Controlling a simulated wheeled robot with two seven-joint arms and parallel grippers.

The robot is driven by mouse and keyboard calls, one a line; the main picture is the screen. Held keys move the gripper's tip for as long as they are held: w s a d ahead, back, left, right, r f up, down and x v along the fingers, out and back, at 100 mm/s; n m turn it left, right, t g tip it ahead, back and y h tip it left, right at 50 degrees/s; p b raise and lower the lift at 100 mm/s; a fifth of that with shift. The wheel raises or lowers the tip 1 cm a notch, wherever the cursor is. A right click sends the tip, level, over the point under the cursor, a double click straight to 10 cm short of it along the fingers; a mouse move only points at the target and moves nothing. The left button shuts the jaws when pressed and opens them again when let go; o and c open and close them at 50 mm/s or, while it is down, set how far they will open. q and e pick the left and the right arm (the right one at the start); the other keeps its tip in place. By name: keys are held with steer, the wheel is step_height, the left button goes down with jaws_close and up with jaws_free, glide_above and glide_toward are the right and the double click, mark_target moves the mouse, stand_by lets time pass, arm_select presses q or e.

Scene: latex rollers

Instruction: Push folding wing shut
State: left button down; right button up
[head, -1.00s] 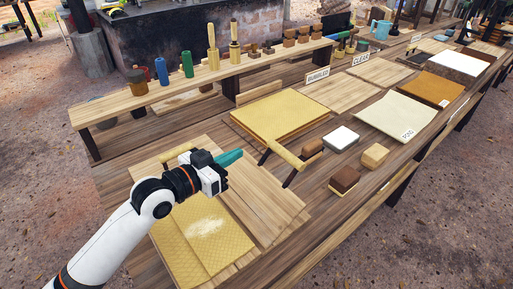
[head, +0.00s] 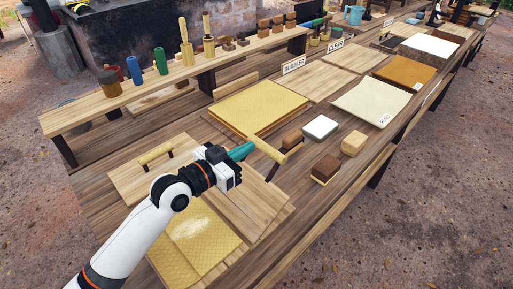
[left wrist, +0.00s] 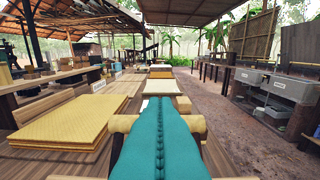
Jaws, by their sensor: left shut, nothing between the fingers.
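A wooden board assembly lies on the table. Its left panel (head: 126,180) carries a light wooden bar handle (head: 156,153). Its right panel (head: 262,193) has a similar bar handle (head: 269,151) on dark posts at its far right edge. Both panels look about flat; which one is the folding wing I cannot tell. A yellow textured sheet (head: 196,246) lies at the near end. My left gripper (head: 240,151) is shut and empty, its teal fingers at the right handle. In the left wrist view the fingers (left wrist: 160,140) cover the handle's middle; contact is unclear. My right gripper is not in view.
Yellow sheets (head: 258,106) are stacked behind the handle. A brown block (head: 326,168), a white-topped block (head: 320,127) and a tan block (head: 354,142) stand to its right. A raised wooden shelf (head: 180,81) with rollers runs along the back.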

mark_target(264, 151)
arm_select(q)
steer(key=shift+w+d+f, duration=0.8)
steer(key=shift+w+d, duration=0.2)
steer(key=shift+w+d+f, duration=0.45)
steer(key=shift+f, duration=0.3)
steer(key=shift+p, duration=0.35)
steer(key=shift+w+d+f+p, duration=0.25)
steer(key=shift+w+d+p, duration=0.05)
steer(key=shift+p, duration=0.3)
steer(key=shift+w+d+f+g+y+p, duration=0.15)
steer(key=shift+f+g+y+p, duration=0.05)
steer(key=shift+f+g+y, duration=0.1)
steer(key=shift+w+d+f+g+y+p, duration=0.15)
steer(key=shift+f+g+y, duration=0.05)
steer(key=shift+f, duration=0.35)
steer(key=shift+r, duration=0.1)
